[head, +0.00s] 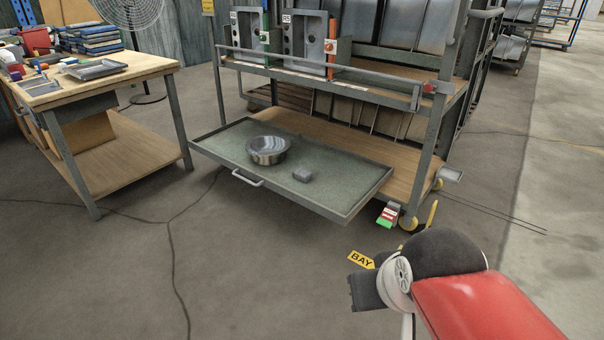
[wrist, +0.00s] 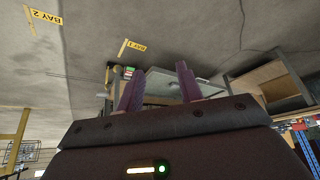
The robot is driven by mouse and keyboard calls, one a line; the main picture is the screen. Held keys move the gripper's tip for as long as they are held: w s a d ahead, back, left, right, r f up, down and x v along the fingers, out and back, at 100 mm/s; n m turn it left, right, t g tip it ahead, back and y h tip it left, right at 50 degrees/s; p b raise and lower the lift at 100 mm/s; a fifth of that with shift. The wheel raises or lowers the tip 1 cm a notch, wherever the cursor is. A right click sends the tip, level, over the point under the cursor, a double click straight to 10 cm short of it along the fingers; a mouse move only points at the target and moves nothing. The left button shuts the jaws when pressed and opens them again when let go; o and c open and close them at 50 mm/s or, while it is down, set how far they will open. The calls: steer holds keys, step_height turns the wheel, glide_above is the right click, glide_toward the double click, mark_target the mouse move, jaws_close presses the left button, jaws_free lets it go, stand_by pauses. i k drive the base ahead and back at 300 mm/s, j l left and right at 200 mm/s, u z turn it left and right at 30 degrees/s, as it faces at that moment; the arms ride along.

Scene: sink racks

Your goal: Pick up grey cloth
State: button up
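In the head view my wrist is at the lower right, over the floor, well short of the tray, and the fingertips cannot be made out. The tray shows small and far off beyond the fingers in the wrist view (wrist: 172,88); the cloth cannot be made out there.
A wooden workbench (head: 120,70) with blue bins (head: 90,38) stands left of the rack (head: 330,90). A handle (head: 247,178) is on the tray's front. A red, white and green item (head: 388,214) is by the yellow wheel at the tray's right. The floor before the tray is clear.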

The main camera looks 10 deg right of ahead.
mark_target(305, 176)
steer(key=i+j+z, duration=0.45)
steer(key=i+j, duration=2.2)
steer(key=i, duration=0.05)
